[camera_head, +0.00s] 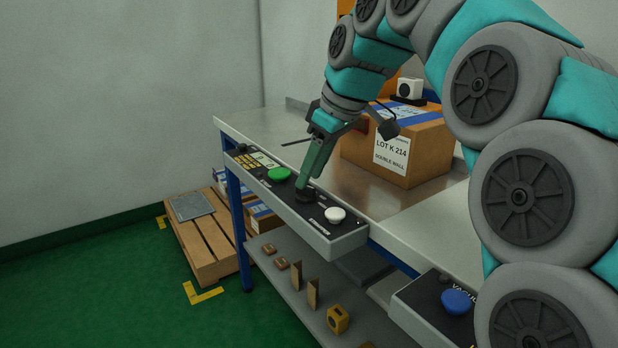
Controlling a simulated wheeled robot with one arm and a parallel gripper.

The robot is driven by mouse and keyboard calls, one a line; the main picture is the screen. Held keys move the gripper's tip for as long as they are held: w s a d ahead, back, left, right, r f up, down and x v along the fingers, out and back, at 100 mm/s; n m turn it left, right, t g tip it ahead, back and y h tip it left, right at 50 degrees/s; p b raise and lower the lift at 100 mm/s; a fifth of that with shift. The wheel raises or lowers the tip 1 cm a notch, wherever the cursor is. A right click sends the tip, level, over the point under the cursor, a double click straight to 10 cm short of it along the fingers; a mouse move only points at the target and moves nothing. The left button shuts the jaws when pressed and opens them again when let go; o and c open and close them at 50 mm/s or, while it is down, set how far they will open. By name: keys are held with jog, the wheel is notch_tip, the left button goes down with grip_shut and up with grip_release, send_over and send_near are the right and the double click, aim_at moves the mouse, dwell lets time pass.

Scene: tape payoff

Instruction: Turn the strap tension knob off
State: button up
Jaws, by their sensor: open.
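A long control panel (268,192) runs along the front edge of the workbench. It carries a green knob (279,174), a dark knob (309,201) and a white knob (335,214). Their labels are too small to read, so I cannot tell which is the strap tension knob. My gripper (303,184) is open and points down at the dark knob from above. Its fingertips are at or just over this knob and hide part of it. I cannot tell whether they touch it.
A cardboard box (420,157) stands on the bench (259,120) behind the panel. A blue knob (457,301) sits on a separate panel at the lower right. Small items, including a yellow block (338,319), lie on the lower shelf. A wooden pallet (203,248) is on the floor at left.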

aim_at(306, 192)
jog(key=shift+x, duration=1.2)
grip_shut()
